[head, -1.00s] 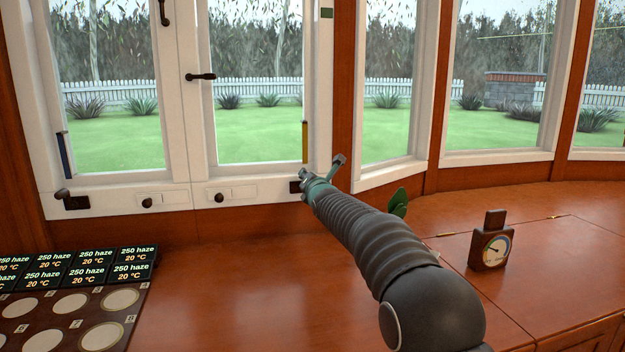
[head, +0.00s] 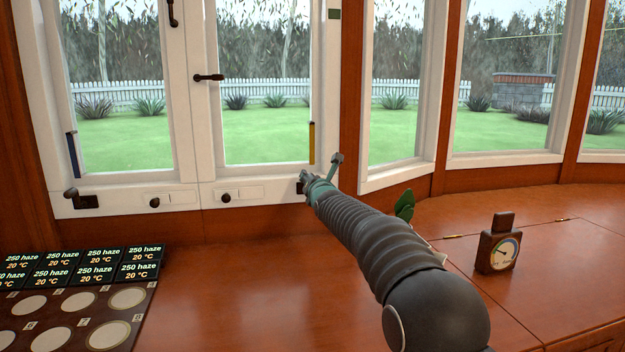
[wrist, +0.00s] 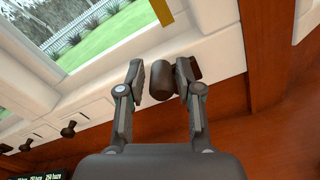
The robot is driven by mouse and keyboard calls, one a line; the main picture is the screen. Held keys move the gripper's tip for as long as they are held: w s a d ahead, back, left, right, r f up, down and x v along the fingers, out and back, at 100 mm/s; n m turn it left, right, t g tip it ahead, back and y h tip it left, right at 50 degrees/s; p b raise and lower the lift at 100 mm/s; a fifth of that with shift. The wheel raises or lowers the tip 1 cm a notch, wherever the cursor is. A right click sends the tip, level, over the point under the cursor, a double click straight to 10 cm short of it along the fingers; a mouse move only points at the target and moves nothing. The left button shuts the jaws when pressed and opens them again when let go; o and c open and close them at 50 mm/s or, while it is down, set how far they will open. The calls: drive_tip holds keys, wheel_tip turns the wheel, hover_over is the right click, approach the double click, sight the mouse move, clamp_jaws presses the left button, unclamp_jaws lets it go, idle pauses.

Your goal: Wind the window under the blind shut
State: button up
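Two white-framed casement windows stand side by side, the left one (head: 190,120) and the right one (head: 214,120); no blind shows in these views. A dark crank (head: 86,201) sits on the sill under the left window. Another crank is under the right window's right corner, mostly behind my gripper (head: 322,180) in the head view. In the wrist view its brown knob (wrist: 161,82) lies between the fingertips of my gripper (wrist: 162,80). The fingers are open around the knob, with a narrow gap showing on each side.
A dark handle (head: 208,77) is on the middle frame, and small round knobs (head: 226,198) are on the sill. Tiles reading "250 haze 20 °C" (head: 98,273) and a dark tray of discs stand left. A wooden dial gauge (head: 499,250) stands right.

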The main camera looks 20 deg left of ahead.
drive_tip(key=shift+d+r, duration=0.1)
drive_tip(key=shift+s+d, duration=0.25)
drive_tip(key=shift+s, duration=0.15)
drive_tip(key=v, duration=1.1)
drive_tip(key=shift+a, duration=0.1)
